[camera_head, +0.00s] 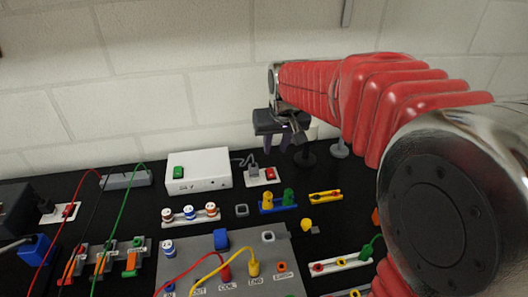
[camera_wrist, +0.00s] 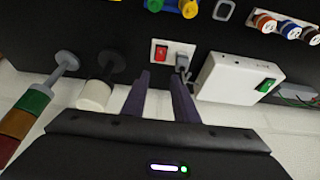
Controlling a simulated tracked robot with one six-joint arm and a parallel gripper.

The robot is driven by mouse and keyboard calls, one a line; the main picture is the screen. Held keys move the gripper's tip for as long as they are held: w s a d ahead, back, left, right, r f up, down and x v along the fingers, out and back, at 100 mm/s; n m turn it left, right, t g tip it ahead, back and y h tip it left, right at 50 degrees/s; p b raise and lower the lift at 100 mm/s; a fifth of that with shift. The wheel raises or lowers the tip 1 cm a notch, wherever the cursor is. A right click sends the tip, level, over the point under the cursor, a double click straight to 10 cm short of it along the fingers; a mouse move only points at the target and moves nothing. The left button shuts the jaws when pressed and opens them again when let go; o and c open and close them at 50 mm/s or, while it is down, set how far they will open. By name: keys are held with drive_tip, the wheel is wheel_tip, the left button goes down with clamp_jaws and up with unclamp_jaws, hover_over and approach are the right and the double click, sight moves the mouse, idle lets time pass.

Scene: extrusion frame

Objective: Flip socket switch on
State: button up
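A white wall-type socket (camera_head: 254,181) with a red rocker switch (camera_head: 270,173) and a grey plug (camera_head: 253,169) lies on the black board, right of a white box. In the wrist view the picture is upside down; the red switch (camera_wrist: 162,52) sits left of the grey plug (camera_wrist: 183,55). My gripper (camera_head: 281,146) hangs above and behind the socket in the head view. Its two dark fingers (camera_wrist: 160,88) are apart with nothing between them, pointing toward the socket. I cannot tell which way the rocker is tilted.
The white box (camera_head: 198,171) with a green switch stands beside the socket. A second socket (camera_head: 61,213) is at far left. A white block wall (camera_head: 150,80) rises behind.

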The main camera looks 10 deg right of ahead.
sight(270, 169)
drive_tip(key=shift+w+f, duration=0.1)
drive_tip(key=shift+w, duration=0.1)
drive_tip(key=x, duration=1.3)
drive_tip(key=shift+w+f, duration=0.1)
drive_tip(key=shift+f, duration=0.25)
drive_tip(key=shift+c, duration=0.7)
clamp_jaws()
